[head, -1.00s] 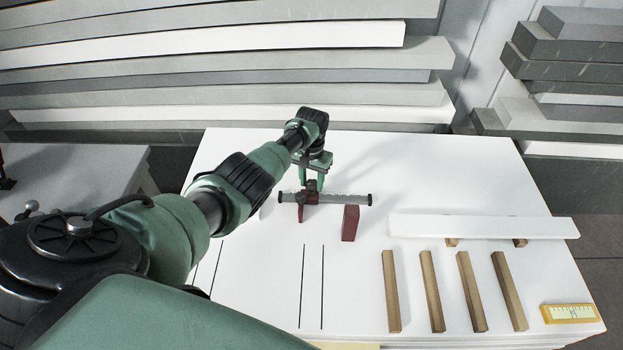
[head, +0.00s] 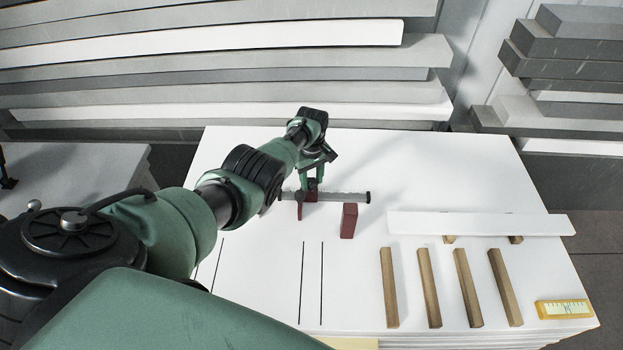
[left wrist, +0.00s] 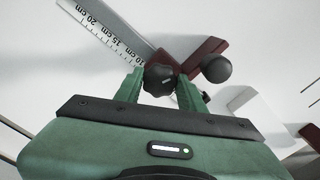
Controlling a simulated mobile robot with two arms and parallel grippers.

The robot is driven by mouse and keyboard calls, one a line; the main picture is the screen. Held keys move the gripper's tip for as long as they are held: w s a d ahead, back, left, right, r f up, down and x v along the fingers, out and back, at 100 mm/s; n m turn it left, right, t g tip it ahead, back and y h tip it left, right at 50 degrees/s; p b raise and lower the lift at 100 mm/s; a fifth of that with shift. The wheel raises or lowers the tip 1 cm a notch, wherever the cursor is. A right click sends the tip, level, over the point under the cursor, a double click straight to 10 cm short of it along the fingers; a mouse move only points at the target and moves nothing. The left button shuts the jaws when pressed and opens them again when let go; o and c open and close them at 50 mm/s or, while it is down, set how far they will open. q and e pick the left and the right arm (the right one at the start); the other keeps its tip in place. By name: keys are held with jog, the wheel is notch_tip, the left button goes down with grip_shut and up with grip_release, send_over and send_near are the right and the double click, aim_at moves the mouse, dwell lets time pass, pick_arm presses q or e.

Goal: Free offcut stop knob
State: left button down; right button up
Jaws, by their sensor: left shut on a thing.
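My left gripper (head: 314,181) is at the black round knob (left wrist: 160,79). In the left wrist view its two green fingers (left wrist: 160,90) are shut on the knob from both sides. The knob sits by a rail (head: 342,197) with a centimetre scale (left wrist: 103,30) and a dark red stop piece (head: 300,209). A second black ball-shaped knob (left wrist: 216,68) stands beside the held one, outside the fingers. The gripper partly hides the knob and stop in the head view. My right gripper is not in view.
A dark red block (head: 348,221) stands near the rail's right end. Several wooden strips (head: 430,288), a white board (head: 480,224) and a yellow gauge (head: 565,310) lie to the right. The white worktop (head: 450,170) is clear behind the rail. Stacked boards line the back.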

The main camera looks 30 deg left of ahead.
pick_arm(q)
jog(key=shift+w+r+n, duration=0.1)
jog(key=shift+n, duration=0.9)
jog(key=shift+w+r+n, duration=0.1)
jog(key=shift+n, duration=0.9)
jog(key=shift+a, duration=0.1)
jog(key=c, duration=0.9)
grip_release()
jog(key=shift+o, duration=0.2)
jog(key=shift+s+f, duration=0.1)
